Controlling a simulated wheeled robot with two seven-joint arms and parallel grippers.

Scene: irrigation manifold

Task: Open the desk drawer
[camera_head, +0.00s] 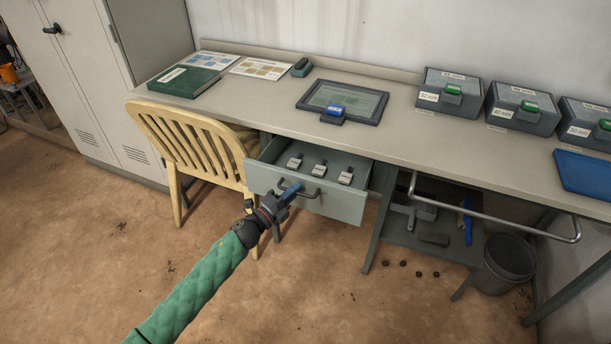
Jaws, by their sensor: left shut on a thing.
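The desk drawer (335,201) is pulled out from under the desk top (399,109), and its inside shows. Several small grey-and-white blocks lie in it. A dark bar handle (313,193) is on its front. My left gripper (289,190) is shut on the handle near its left end, and its fingers hide that part of the handle. My left arm in a green sleeve reaches in from the bottom. My right gripper is not in view.
A wooden chair (190,143) stands close to the drawer's left side. A metal rail (490,219) juts out at the right, above a grey bin (505,264). A tablet (343,101) and grey boxes (451,92) are on the desk. The floor in front is mostly clear.

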